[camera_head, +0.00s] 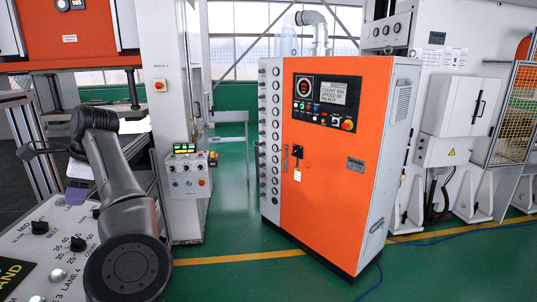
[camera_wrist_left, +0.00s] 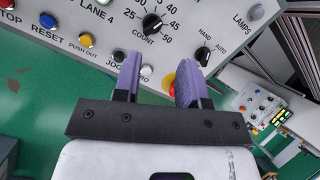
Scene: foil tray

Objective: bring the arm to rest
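My left arm comes in from the left in the head view, dark grey and bent. Its gripper (camera_head: 77,192) is over the slanted control panel (camera_head: 30,243), partly hidden by the arm. In the left wrist view my left gripper (camera_wrist_left: 159,82) shows two purple fingers standing apart, with nothing held between them. Behind the fingers is the panel face (camera_wrist_left: 112,48) with its COUNT knob (camera_wrist_left: 152,22). A red button on a yellow base (camera_wrist_left: 169,84) is partly hidden by the right-hand finger. Whether the fingers touch the panel is unclear. My right gripper is in neither view.
An orange cabinet (camera_head: 325,190) with a lit screen (camera_head: 333,91) reading READY stands at the centre. A grey post carries a small control box (camera_head: 186,175). A white machine (camera_head: 455,110) stands at the right. The green floor (camera_head: 235,255) before the cabinet is mostly clear.

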